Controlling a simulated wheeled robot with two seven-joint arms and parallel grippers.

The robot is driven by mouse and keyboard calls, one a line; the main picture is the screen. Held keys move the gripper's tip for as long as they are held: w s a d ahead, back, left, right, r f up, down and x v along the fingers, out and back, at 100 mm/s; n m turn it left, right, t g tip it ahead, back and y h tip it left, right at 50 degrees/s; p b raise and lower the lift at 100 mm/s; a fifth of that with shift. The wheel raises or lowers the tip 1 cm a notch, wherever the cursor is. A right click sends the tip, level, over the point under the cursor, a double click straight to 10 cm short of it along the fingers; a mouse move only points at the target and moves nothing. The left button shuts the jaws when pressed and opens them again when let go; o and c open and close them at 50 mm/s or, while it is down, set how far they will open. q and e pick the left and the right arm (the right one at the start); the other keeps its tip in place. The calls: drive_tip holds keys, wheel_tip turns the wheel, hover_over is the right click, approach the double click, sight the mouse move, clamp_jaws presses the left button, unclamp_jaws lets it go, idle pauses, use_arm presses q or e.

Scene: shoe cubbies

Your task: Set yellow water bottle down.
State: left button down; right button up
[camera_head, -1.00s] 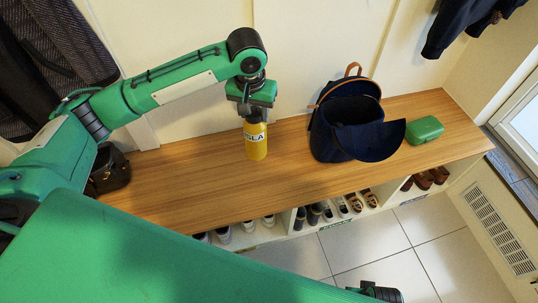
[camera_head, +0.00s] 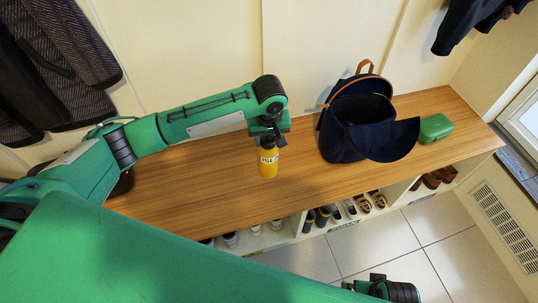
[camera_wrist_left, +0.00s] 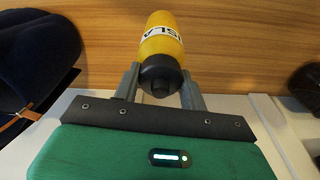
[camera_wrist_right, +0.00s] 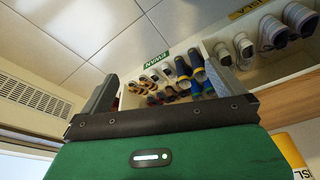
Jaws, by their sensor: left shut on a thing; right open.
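The yellow water bottle (camera_head: 268,162), with a white label and dark cap, is upright over the wooden bench top (camera_head: 200,170). My left gripper (camera_head: 266,139) is shut on it near its top, coming from above. In the left wrist view the bottle (camera_wrist_left: 160,40) sits between the two fingers (camera_wrist_left: 162,85). I cannot tell whether its base touches the bench. My right gripper (camera_wrist_right: 165,95) is open and empty, low in front of the cubbies; part of it shows at the bottom of the head view (camera_head: 385,289).
A dark blue open backpack (camera_head: 345,130) stands right of the bottle on the bench. A green case (camera_head: 435,128) lies farther right. Shoes (camera_head: 322,215) fill the cubbies below. Coats (camera_head: 60,60) hang at left. Bench wood around the bottle is clear.

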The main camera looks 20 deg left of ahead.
use_arm(q)
wheel_tip(320, 180, down, 7)
drive_tip(key=shift+f+b, duration=0.1)
drive_tip(key=shift+b, duration=0.4)
drive_tip(key=shift+f, duration=0.2)
use_arm(e)
wheel_tip(320, 180, up, 3)
drive_tip(key=shift+w+f, duration=0.1)
use_arm(q)
drive_tip(key=c, duration=1)
unclamp_jaws()
drive_tip(key=shift+f, duration=0.1)
drive_tip(key=shift+o, duration=1)
use_arm(e)
drive_tip(key=shift+f, duration=0.45)
